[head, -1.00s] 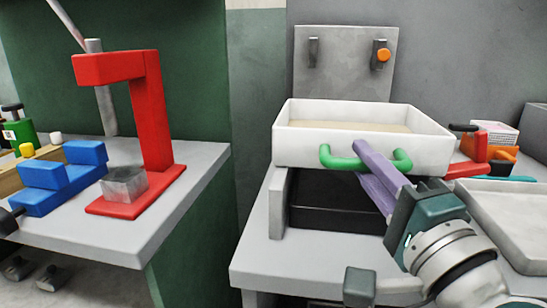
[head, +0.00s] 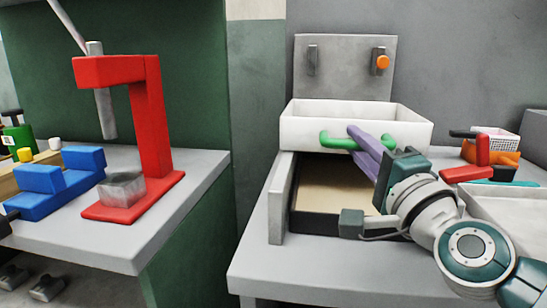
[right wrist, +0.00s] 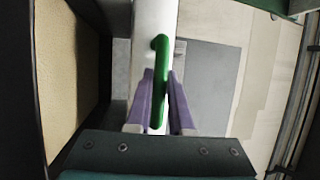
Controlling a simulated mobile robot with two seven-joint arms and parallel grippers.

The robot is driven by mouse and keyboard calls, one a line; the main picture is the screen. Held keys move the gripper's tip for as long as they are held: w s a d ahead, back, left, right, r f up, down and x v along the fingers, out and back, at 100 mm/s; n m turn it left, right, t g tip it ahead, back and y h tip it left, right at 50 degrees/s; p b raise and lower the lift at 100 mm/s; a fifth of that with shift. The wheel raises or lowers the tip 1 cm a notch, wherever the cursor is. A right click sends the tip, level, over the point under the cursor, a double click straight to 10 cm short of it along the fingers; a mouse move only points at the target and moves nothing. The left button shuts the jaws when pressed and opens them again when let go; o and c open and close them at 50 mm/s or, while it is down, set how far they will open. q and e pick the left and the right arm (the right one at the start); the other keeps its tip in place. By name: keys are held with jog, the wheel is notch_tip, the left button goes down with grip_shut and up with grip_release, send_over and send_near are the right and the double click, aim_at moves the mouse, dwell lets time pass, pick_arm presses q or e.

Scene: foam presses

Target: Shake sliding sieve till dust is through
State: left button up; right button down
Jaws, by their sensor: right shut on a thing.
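The sieve (head: 311,131) is a white open box with a green handle (head: 340,143) on its front. It sits at the back of grey side rails. My right gripper (head: 360,140) has purple fingers shut on the green handle; in the right wrist view the fingers lie on both sides of the handle (right wrist: 159,60). Below and in front of the sieve is a black tray (head: 291,222) with a layer of tan dust (head: 330,182). The dust also shows in the right wrist view (right wrist: 66,90). The sieve's floor is hidden by its front wall. My left gripper is not in view.
A grey plate with an orange knob (head: 383,62) stands behind the sieve. To the right are a red clamp (head: 480,160), a white basket and a pale tray (head: 510,215). On the left table stand a red press (head: 150,120) and a blue block (head: 70,185).

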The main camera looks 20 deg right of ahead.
jog(key=shift+f, duration=0.2)
jog(key=c, duration=1.2)
grip_release()
jog(key=shift+d, duration=0.1)
jog(key=o, duration=0.4)
jog(key=shift+w+r, duration=0.15)
jog(key=v, duration=1)
jog(key=shift+r, duration=0.1)
